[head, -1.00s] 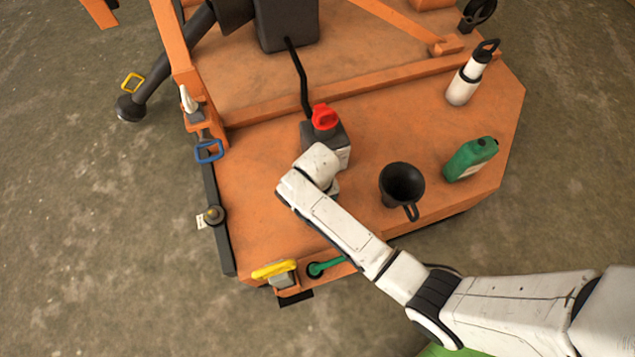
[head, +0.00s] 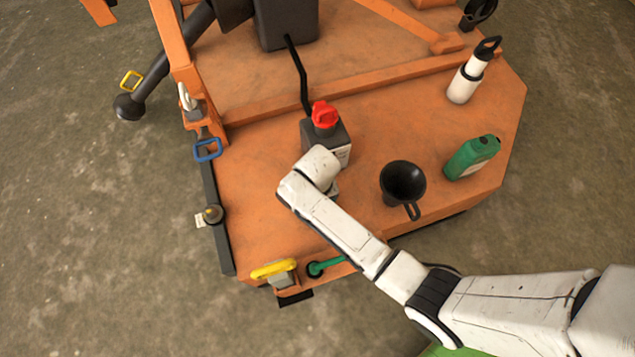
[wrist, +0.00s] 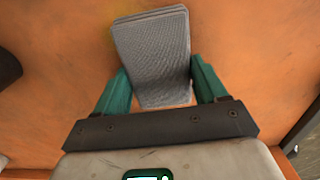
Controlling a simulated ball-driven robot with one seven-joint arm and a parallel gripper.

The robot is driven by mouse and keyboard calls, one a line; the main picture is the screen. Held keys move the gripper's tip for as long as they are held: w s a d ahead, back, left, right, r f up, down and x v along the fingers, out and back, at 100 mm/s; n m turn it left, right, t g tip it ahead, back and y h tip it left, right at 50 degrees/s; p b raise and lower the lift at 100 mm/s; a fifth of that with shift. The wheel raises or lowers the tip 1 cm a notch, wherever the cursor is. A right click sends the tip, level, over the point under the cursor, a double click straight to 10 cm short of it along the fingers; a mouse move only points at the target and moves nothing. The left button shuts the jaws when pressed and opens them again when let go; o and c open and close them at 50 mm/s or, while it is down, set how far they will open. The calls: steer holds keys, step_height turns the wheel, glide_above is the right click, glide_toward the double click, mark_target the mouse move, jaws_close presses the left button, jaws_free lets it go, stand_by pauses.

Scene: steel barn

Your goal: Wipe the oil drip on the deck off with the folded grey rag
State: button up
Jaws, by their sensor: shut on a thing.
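The folded grey rag (wrist: 155,50) shows in the wrist view, with its near end between the two green fingers of my gripper (wrist: 163,88). My gripper is shut on it. The rag's far part reaches out past the fingertips, over or on the orange deck (wrist: 255,50); I cannot tell whether it touches. A faint yellowish patch shows on the deck by the rag's far left edge, but I cannot make out a clear oil drip. In the head view my arm hides the fingers and the rag on the deck (head: 270,160).
A dark container with a red cap (head: 325,118) stands just behind my wrist. A black funnel (head: 403,183), a green bottle (head: 472,157) and a white bottle (head: 466,80) stand to the right. A yellow handle (head: 273,270) and a green handle (head: 325,267) lie along the front edge.

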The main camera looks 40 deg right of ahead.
steer(key=s+p, duration=0.1)
steer(key=s+a+p, duration=0.1)
steer(key=s+p, duration=0.1)
steer(key=shift+r, duration=0.15)
steer(key=shift+s+a+f+p, duration=0.1)
steer(key=shift+s+a+p, duration=0.1)
steer(key=shift+s+p, duration=0.4)
steer(key=shift+s+a+f+p, duration=0.1)
steer(key=shift+s+a+p, duration=0.15)
steer(key=shift+s, duration=0.6)
steer(key=shift+s+a+f+p, duration=0.1)
steer(key=shift+s+a+p, duration=0.1)
steer(key=shift+s+p, duration=0.4)
steer(key=shift+s+r, duration=0.1)
steer(key=shift+s, duration=0.2)
steer(key=shift+c, duration=0.4)
steer(key=shift+w, duration=0.15)
steer(key=shift+w+d, duration=0.3)
steer(key=shift+w, duration=0.65)
steer(key=shift+w+d, duration=0.25)
steer(key=shift+w, duration=0.7)
